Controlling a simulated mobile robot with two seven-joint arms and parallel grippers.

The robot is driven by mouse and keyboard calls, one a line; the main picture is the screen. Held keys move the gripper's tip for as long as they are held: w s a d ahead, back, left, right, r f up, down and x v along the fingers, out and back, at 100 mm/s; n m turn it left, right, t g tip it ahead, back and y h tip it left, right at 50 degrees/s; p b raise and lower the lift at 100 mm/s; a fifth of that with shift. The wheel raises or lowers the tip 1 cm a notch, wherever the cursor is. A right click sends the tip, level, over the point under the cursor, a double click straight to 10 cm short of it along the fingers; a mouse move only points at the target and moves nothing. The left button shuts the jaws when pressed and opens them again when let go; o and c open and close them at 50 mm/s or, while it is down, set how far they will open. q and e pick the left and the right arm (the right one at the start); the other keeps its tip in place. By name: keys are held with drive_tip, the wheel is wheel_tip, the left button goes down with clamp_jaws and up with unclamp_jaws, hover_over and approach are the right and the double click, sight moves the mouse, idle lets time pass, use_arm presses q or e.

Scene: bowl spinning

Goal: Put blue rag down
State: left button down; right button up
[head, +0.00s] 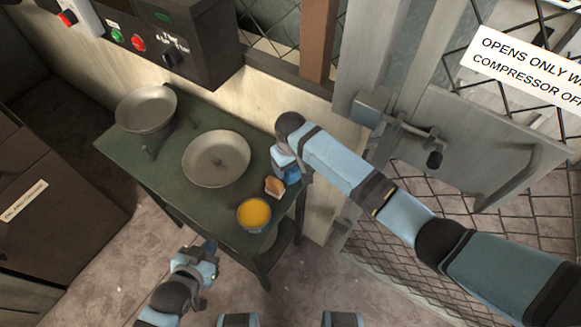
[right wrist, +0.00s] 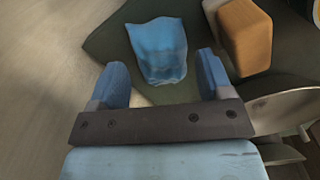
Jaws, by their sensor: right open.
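The blue rag (right wrist: 158,44) is a crumpled cloth at the table's edge in the right wrist view. My right gripper (right wrist: 160,66) is open, with its two fingers apart on either side of the rag's near end. No finger visibly presses on the rag; whether it touches the table cannot be told. In the head view my right gripper (head: 289,168) is over the table's right end, and it and the rag are hard to tell apart there. My left gripper (head: 208,254) is in front of the table, away from the rag, and its jaws are unclear.
The green table (head: 180,190) holds a tan sponge (head: 274,186) beside the rag, a bowl of yellow content (head: 254,212) and a wide grey bowl (head: 216,158). Another grey pan (head: 146,108) stands at the left. A mesh gate (head: 440,185) is close on the right.

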wheel_tip(320, 180, up, 10)
idle(0.3)
drive_tip(key=s+d+f+m+t+y, duration=0.1)
drive_tip(key=s+d+f+t, duration=0.4)
drive_tip(key=s+d, duration=0.4)
drive_tip(key=s+d+f+m+t+y, duration=0.2)
drive_tip(key=s+d+f+t, duration=0.3)
drive_tip(key=s+d, duration=0.5)
drive_tip(key=s+t, duration=0.1)
drive_tip(key=s, duration=0.3)
drive_tip(key=shift+s+f+m, duration=0.25)
drive_tip(key=shift+s+m, duration=0.05)
drive_tip(key=shift+s, duration=0.1)
wheel_tip(320, 180, up, 3)
drive_tip(key=p, duration=0.3)
drive_tip(key=shift+d+r, duration=0.1)
drive_tip(key=shift+d, duration=0.05)
